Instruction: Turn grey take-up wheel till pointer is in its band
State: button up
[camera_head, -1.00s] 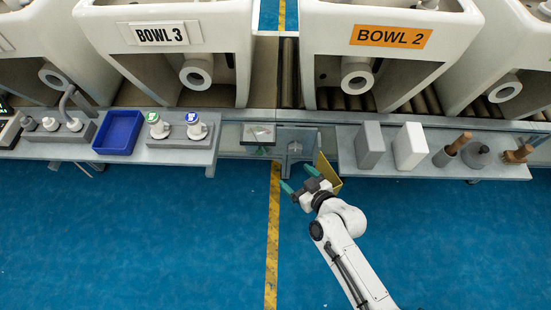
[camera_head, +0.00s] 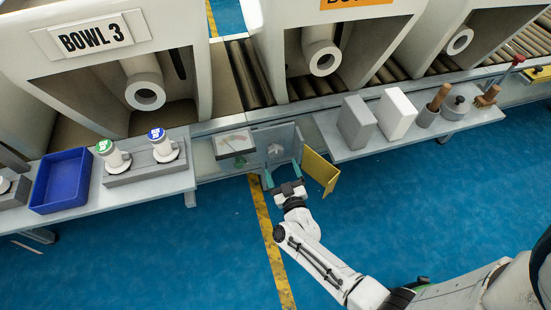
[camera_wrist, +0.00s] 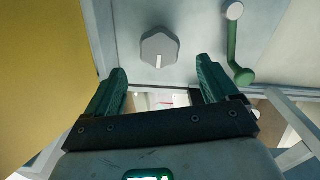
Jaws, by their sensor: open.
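The grey take-up wheel (camera_wrist: 160,48) is a faceted knob with a pale mark, mounted on a light panel; in the head view the wheel (camera_head: 275,151) sits inside an open cabinet. My gripper (camera_wrist: 160,84) is open and empty, its green fingers apart, with the wheel beyond the fingertips and between their lines. In the head view my gripper (camera_head: 283,178) is at the cabinet's opening. The gauge (camera_head: 235,143) with a pale dial is left of the cabinet; its pointer and band are too small to read.
A yellow door (camera_head: 320,173) stands open right of my gripper, and it fills the left of the wrist view (camera_wrist: 40,70). A green crank handle (camera_wrist: 236,50) is right of the wheel. Shelves hold a blue tray (camera_head: 62,180) and grey and white blocks (camera_head: 397,113).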

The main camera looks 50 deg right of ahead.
aim_at(276, 154)
jog(key=b+x, duration=0.1)
jog(key=x, duration=0.5)
jog(key=shift+d+b, duration=0.15)
jog(key=shift+b, duration=0.15)
jog(key=c, duration=1.1)
jog(key=shift+o, duration=0.2)
